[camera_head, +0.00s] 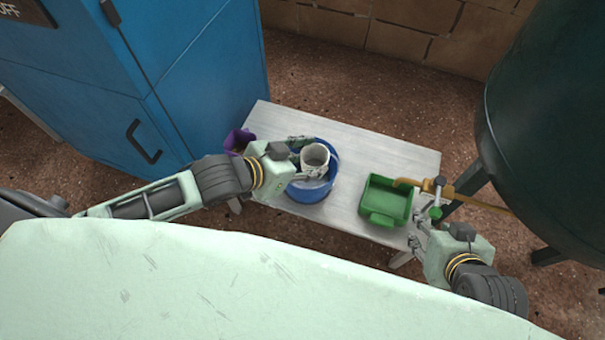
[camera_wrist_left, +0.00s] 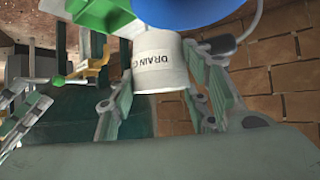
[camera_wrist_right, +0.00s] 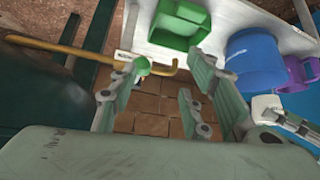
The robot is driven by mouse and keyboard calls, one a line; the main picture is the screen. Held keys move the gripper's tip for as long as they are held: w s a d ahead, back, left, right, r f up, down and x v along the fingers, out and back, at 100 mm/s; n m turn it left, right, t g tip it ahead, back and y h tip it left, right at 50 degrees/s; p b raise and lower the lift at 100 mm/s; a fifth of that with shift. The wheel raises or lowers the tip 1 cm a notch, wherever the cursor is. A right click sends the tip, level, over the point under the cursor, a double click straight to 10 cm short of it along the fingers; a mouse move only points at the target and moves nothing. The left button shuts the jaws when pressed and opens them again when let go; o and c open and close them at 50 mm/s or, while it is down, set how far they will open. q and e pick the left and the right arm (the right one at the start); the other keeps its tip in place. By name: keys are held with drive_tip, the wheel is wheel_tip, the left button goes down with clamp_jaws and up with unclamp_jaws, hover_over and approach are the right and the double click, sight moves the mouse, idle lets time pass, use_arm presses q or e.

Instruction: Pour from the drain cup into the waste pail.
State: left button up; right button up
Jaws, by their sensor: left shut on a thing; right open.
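The white drain cup (camera_head: 314,156) is held by my left gripper (camera_head: 303,157), which is shut on it. The cup is over the blue pail (camera_head: 326,191), which I take as the waste pail. The cup looks roughly upright, its opening facing up. Its lettering, partly cut off, shows in the left wrist view (camera_wrist_left: 160,60). What is inside the cup is not clear. The cup and gripper hide much of the pail's mouth; the pail also shows in the right wrist view (camera_wrist_right: 255,62). My right gripper (camera_wrist_right: 155,95) is open and empty, close to the green valve handle (camera_wrist_right: 142,66).
A grey bench (camera_head: 359,155) carries the pail, a green bin (camera_head: 386,203) and a purple container (camera_head: 238,139). A brass tap pipe (camera_head: 468,199) runs from the right towards the bin. A dark green tank (camera_head: 555,120) stands right, a blue cabinet (camera_head: 190,75) left.

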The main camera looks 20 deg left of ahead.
use_arm(q)
drive_tip(key=shift+r+p, duration=0.65)
drive_tip(key=shift+p, duration=0.15)
drive_tip(key=shift+r+p, duration=0.75)
drive_tip(key=shift+p, duration=0.15)
drive_tip(key=shift+r+p, duration=0.3)
drive_tip(key=shift+p, duration=0.2)
drive_tip(key=shift+f, duration=0.1)
use_arm(e)
drive_tip(key=s+d+f+g, duration=0.1)
drive_tip(key=s+f+g, duration=0.1)
drive_tip(key=s, duration=0.2)
drive_tip(key=s+d+f+g+h, duration=0.1)
drive_tip(key=s+g, duration=0.1)
drive_tip(key=s, duration=0.2)
drive_tip(key=shift+d+f+g, duration=0.3)
drive_tip(key=shift+f, duration=0.05)
